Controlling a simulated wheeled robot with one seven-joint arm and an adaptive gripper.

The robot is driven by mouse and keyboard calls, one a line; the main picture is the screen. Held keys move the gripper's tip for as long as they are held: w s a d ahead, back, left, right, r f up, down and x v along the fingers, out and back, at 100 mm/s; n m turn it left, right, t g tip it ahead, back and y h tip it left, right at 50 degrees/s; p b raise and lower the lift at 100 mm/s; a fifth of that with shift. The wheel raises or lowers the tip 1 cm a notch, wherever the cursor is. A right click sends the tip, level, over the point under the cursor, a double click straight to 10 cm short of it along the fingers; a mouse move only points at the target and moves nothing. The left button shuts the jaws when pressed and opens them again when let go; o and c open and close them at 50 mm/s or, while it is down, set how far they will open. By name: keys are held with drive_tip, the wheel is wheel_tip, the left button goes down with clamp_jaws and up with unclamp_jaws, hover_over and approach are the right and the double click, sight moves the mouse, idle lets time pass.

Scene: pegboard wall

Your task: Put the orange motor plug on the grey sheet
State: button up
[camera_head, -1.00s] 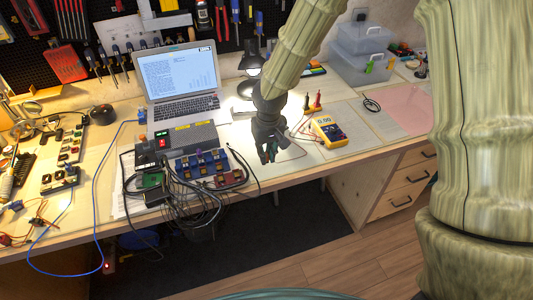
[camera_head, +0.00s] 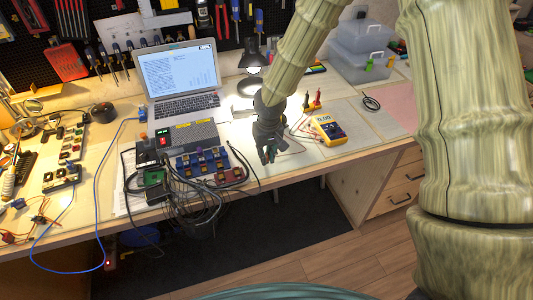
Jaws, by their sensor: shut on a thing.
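My gripper (camera_head: 268,157) is over the middle of the table, left of the yellow multimeter. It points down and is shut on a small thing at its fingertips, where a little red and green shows. The thing is too small and too hidden to identify, and I cannot make out the orange motor plug for certain. Pale grey sheets lie on the table to the right; one grey sheet (camera_head: 352,119) is between the multimeter and the pink sheet. A pale area also lies under my gripper, partly hidden by it. I cannot tell whether the held thing touches the table.
The yellow multimeter (camera_head: 327,130) with its leads stands right of my gripper. A block of coloured plugs (camera_head: 203,162) and a tangle of black cables (camera_head: 195,195) lie to the left. A laptop (camera_head: 182,80), a lamp (camera_head: 252,62) and clear boxes (camera_head: 362,50) stand behind.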

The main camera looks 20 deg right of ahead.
drive_tip(key=o, duration=0.7)
drive_tip(key=shift+f, duration=0.1)
drive_tip(key=r, duration=0.4)
drive_tip(key=s+r, duration=0.1)
drive_tip(key=r, duration=0.7)
drive_tip(key=shift+s+r, duration=0.1)
drive_tip(key=shift+s, duration=0.1)
